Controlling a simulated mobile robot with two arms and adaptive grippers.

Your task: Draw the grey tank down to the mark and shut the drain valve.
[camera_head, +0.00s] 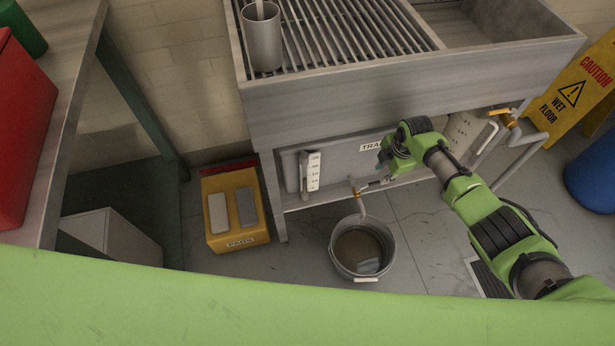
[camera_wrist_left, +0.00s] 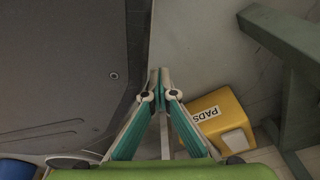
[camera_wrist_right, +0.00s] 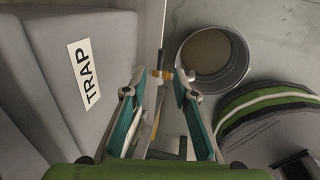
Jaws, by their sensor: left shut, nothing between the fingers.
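The grey tank (camera_head: 345,158), labelled TRAP, sits under the steel sink; its side also shows in the right wrist view (camera_wrist_right: 95,45). A white level scale (camera_head: 313,171) stands at its left end; the liquid level is too small to read. I cannot tell whether liquid is running. My right gripper (camera_wrist_right: 160,76) is open, its fingers on either side of the valve (camera_wrist_right: 158,74), with gaps visible. My left gripper (camera_wrist_left: 160,72) is shut and empty, away from the tank.
A yellow PADS box (camera_head: 237,236) stands on the floor left of the sink (camera_head: 400,88). A second tank (camera_head: 462,134) with a brass valve (camera_head: 504,117) is at the right, beside a wet floor sign (camera_head: 572,92). A workbench (camera_head: 67,65) is at the left.

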